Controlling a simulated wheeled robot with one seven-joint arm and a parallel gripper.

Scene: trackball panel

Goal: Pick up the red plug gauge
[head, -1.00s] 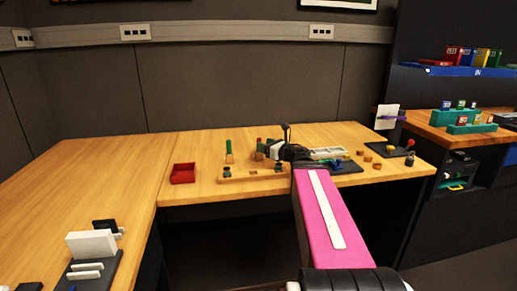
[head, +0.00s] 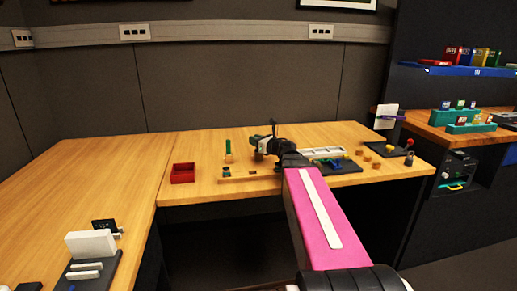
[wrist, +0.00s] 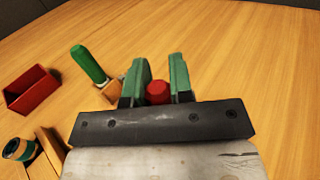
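The red plug gauge (wrist: 157,92) shows in the wrist view as a short red cylinder between the two green fingertips of my gripper (wrist: 160,80). The fingers stand on either side of it with hardly any gap visible; whether they press on it I cannot tell. Its lower part is hidden by the gripper body. In the head view my gripper (head: 262,150) is low over the back table, near the right end of the wooden rack (head: 250,177), and the red gauge is hidden there.
A red open box (head: 183,173) is further left. A dark ring gauge (wrist: 20,150) sits at the rack's left. A dark tray (head: 340,166) lies to the right.

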